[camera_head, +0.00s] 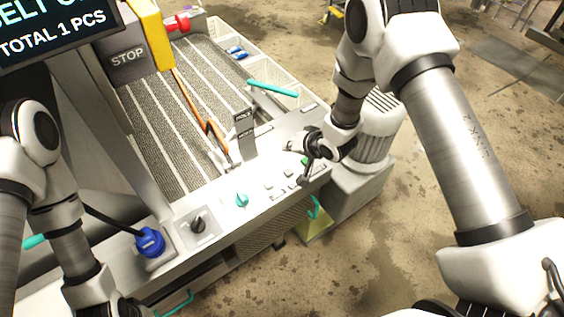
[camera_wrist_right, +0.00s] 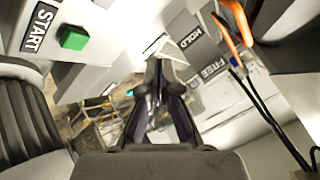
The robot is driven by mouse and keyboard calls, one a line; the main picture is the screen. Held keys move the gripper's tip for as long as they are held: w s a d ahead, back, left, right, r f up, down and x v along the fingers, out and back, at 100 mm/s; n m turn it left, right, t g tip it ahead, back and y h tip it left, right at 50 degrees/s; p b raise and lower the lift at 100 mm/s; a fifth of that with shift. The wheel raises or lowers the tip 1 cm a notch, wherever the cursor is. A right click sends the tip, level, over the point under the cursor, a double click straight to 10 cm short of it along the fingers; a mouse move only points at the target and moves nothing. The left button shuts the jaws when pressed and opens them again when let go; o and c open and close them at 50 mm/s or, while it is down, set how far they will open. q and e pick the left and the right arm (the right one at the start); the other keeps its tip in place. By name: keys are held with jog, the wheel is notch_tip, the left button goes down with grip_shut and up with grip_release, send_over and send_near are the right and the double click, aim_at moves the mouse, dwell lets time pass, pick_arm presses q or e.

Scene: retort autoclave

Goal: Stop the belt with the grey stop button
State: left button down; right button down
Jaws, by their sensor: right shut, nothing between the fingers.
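A control panel (camera_head: 222,216) runs along the front of the belt machine. Small pale buttons (camera_head: 268,186) sit on it, and I cannot tell which one is the grey stop button. My right gripper (camera_head: 306,178) is shut and empty, over the panel's right part near a green button. In the right wrist view its fingertips (camera_wrist_right: 160,72) point between the green button (camera_wrist_right: 74,37), labelled START, and the HOLD and FREE labels. The ribbed belt (camera_head: 195,118) lies behind the panel. My left gripper is at the bottom left, too cut off to read.
A grey box marked STOP (camera_head: 127,58) hangs at the upper left beside a yellow post (camera_head: 151,35). A turquoise knob (camera_head: 242,200), a black knob (camera_head: 198,224) and a blue knob (camera_head: 150,242) line the panel. An upright HOLD plate (camera_head: 244,133) stands left of my right gripper.

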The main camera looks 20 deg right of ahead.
jog(key=b, duration=0.6)
send_over(290, 173)
jog(key=f, duration=0.7)
jog(key=shift+w, duration=0.2)
jog(key=shift+d+f+b, duration=0.1)
jog(key=shift+f+b, duration=0.3)
jog(key=shift+f, duration=0.2)
dwell(0.4)
jog(key=shift+f, duration=0.45)
jog(key=shift+s+f+b, duration=0.1)
jog(key=shift+f+b, duration=0.4)
jog(key=shift+b, duration=0.1)
dwell(0.4)
jog(key=shift+r, duration=0.1)
jog(key=shift+r+p, duration=0.75)
jog(key=shift+r, duration=0.1)
